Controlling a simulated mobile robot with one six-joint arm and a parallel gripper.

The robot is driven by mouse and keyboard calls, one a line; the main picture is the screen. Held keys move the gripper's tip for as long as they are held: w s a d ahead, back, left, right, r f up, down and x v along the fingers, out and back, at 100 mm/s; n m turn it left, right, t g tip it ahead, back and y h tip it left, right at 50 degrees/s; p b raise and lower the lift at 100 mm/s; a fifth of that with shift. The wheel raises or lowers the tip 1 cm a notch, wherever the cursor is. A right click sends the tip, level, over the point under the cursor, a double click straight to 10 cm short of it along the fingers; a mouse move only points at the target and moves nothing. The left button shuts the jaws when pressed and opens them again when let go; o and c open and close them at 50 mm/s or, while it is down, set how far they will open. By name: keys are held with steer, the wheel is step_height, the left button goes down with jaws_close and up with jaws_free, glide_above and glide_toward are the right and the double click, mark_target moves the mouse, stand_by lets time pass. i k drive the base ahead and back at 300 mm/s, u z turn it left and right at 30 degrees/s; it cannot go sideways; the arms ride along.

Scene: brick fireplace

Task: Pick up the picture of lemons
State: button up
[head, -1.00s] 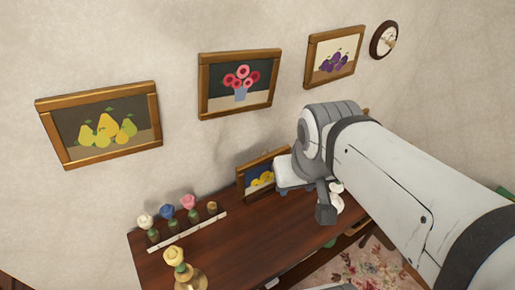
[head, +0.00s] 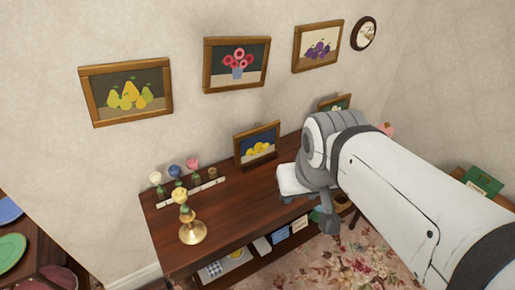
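The picture of lemons (head: 258,147) has a brown wooden frame, a dark blue background and yellow lemons. It stands upright on the dark wooden cabinet (head: 235,198), close to the wall, and shows in full. My gripper (head: 330,226) is to the right of the picture and nearer the camera, by the cabinet's front edge, apart from the picture. My wrist and arm hide much of it, and its fingers are too small and turned away to tell whether they are open.
Pictures of pears (head: 127,92), flowers (head: 237,65) and plums (head: 318,46) hang above. A brass vase (head: 193,232) and a row of small flowers (head: 193,190) stand on the cabinet's left. Another framed picture (head: 335,103) is partly behind my arm. A shelf with plates (head: 12,250) is at left.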

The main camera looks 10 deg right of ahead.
mark_target(256, 143)
steer(key=u, duration=0.05)
steer(key=k, duration=1.1)
steer(key=z, duration=0.55)
steer(key=i, duration=0.8)
steer(key=z, duration=0.6)
steer(key=i, duration=1)
steer(key=u, duration=0.65)
steer(key=i, duration=0.75)
steer(key=u, duration=0.6)
